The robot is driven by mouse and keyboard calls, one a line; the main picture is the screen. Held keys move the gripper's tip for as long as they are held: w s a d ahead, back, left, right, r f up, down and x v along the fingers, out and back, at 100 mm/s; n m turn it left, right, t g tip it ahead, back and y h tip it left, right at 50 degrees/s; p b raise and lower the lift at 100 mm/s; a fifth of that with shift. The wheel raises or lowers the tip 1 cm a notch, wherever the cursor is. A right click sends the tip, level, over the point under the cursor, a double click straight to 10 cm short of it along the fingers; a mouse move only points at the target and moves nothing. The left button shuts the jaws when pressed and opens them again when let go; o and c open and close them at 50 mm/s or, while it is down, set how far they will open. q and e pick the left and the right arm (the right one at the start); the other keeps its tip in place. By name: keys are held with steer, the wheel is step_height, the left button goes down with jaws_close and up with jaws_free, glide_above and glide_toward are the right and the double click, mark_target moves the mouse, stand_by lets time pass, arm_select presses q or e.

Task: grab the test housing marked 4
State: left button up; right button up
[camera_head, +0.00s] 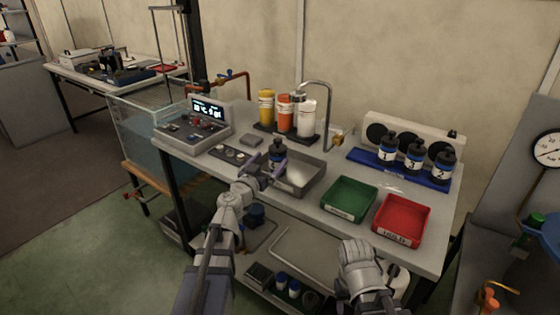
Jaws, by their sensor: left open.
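A dark bottle-shaped test housing (278,157) stands upright at the left end of a shallow metal tray (306,176). It has a pale number mark, too small to read surely; it may be a 4. My left gripper (263,167) is open with its purple fingers at the near left side of this housing. I cannot tell whether they touch it. Three similar housings, marked 1 (387,150), 3 (414,155) and 2 (442,164), stand on a blue mat (360,156) at the right. My right arm is low at the front; its fingers are not clearly visible.
A green bin (348,199) and a red bin (402,220) sit right of the tray. A control box (192,128) stands at the left. Yellow, orange and white cylinders and a bent metal pipe (329,110) stand behind the tray. The lower shelf holds more items.

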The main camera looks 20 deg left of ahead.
mark_target(278, 151)
arm_select(q)
steer(key=shift+w+d+f, duration=0.1)
steer(key=shift+w+d, duration=0.1)
steer(key=shift+w, duration=0.95)
steer(key=shift+w+d, duration=0.15)
steer(key=shift+w, duration=1)
steer(key=shift+w+d+f, duration=0.1)
steer(key=shift+w+d, duration=0.1)
steer(key=shift+w, duration=0.95)
steer(key=shift+r, duration=0.1)
jaws_close()
